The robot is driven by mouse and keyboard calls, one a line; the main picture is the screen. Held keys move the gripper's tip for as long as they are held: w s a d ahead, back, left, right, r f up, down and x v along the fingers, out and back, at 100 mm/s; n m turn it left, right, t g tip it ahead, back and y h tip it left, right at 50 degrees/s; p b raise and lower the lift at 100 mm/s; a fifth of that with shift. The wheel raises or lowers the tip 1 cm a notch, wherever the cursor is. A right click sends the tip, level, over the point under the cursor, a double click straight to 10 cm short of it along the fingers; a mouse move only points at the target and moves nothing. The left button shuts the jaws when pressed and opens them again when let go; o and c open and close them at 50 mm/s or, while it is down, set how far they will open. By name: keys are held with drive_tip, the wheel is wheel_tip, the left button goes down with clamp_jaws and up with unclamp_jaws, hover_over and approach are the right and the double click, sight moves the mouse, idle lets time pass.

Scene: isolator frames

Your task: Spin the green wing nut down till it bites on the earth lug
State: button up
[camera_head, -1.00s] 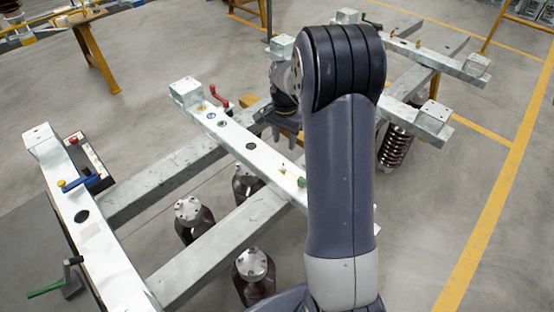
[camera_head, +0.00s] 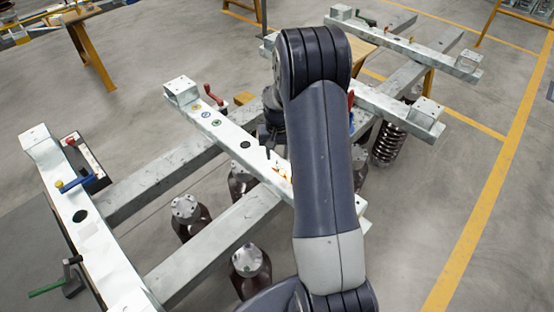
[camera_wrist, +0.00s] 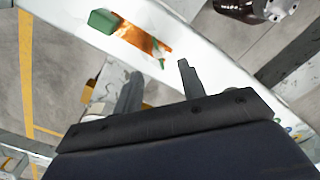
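A green block-like piece (camera_wrist: 103,20), which may be the wing nut, sits on the pale steel beam (camera_wrist: 185,45) in the wrist view. Beside it a copper-coloured strip (camera_wrist: 142,38) lies on the beam; I cannot tell whether this is the earth lug. The strip also shows in the head view (camera_head: 282,172), partly behind my arm. My gripper (camera_wrist: 160,68) has its two dark fingers apart with a clear gap, and the green piece is beyond the fingertips, up and left.
A blue-handled tool (camera_head: 75,184) and a green-handled crank (camera_head: 48,288) are at the left. Dark insulators (camera_head: 250,262) stand below the beams. Open floor lies right.

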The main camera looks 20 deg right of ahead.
sight(277, 163)
drive_tip(key=shift+f, duration=2.15)
clamp_jaws()
